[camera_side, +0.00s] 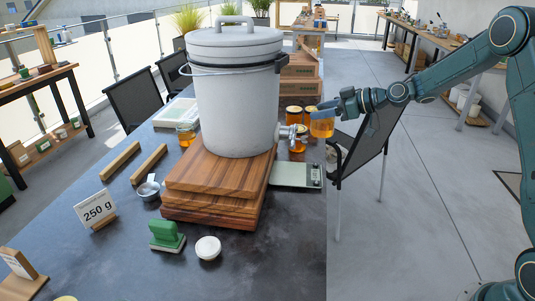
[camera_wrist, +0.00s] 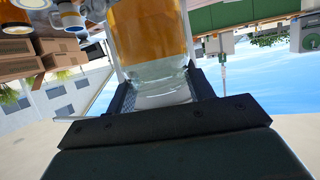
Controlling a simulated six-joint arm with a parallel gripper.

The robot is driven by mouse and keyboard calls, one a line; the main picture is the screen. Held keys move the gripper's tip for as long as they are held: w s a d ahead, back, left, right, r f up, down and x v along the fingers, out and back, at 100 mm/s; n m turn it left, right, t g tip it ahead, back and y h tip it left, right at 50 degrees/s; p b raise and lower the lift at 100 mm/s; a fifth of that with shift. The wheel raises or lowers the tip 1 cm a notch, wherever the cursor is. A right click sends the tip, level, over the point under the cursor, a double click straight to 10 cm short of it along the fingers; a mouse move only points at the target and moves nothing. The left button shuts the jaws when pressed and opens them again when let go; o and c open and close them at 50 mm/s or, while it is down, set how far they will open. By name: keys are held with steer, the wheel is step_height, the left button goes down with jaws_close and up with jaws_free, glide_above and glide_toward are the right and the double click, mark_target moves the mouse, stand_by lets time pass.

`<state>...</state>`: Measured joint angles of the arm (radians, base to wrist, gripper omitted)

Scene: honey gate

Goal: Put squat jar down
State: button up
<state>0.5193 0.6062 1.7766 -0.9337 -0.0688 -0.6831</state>
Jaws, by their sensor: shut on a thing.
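The squat jar (camera_side: 321,127) holds amber honey, with a band of clear glass above it. My gripper (camera_side: 328,107) is shut on its upper part, to the right of the big white bucket's tap (camera_side: 284,133). In the wrist view, which is upside down, the jar (camera_wrist: 150,35) sits between the two dark fingers (camera_wrist: 163,90). The jar looks upright and held up near the table's right edge; its exact height above the table is unclear. Its lower left side is close to other honey jars in the side view.
Several honey jars (camera_side: 293,115) stand behind and left of the held jar. A flat scale (camera_side: 297,175) lies below the tap. The white bucket (camera_side: 236,110) stands on stacked wooden boards (camera_side: 212,203). A black chair (camera_side: 365,145) is beyond the table's right edge.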

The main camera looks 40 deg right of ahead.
steer(key=s+a+n+g+y, duration=0.15)
steer(key=s+a, duration=0.25)
steer(key=a, duration=0.4)
steer(key=s+a+n+y, duration=0.1)
steer(key=s+a+n, duration=0.1)
steer(key=s+a, duration=0.35)
steer(key=shift+m, duration=0.25)
steer(key=shift+w+a+f, duration=0.3)
steer(key=shift+w+f, duration=0.05)
steer(key=shift+f, duration=0.45)
steer(key=shift+w+a+f, duration=0.3)
steer(key=shift+w+f, duration=0.05)
steer(key=shift+f, duration=0.5)
steer(key=shift+w+a+f, duration=0.3)
steer(key=shift+w+f, duration=0.05)
steer(key=shift+f, duration=0.45)
glide_above(293, 232)
step_height(293, 232, down, 16)
steer(key=shift+f, duration=0.2)
steer(key=shift+f, duration=1.8)
